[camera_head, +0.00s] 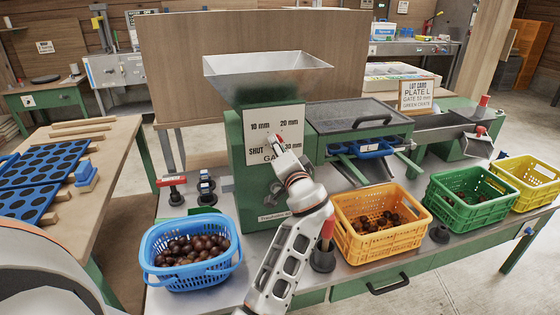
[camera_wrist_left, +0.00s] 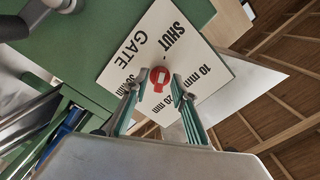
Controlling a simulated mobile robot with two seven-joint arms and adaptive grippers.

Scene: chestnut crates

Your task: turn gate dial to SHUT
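The gate dial is a red knob (camera_wrist_left: 160,75) on a white plate (camera_head: 284,122) fixed to the green machine below the metal hopper. The plate reads 10 mm, 20 mm, SHUT and GATE; the 30 mm label shows partly behind a finger in the left wrist view. My left gripper (camera_wrist_left: 160,80) is at the plate, its fingers apart on either side of the red knob. I cannot tell whether they touch it or which mark the dial points at. In the head view my left gripper (camera_head: 275,143) and wrist hide most of the dial. My right gripper is not in view.
The hopper (camera_head: 268,75) stands above the plate. A red-handled tool (camera_head: 326,235) stands close beside my left arm.

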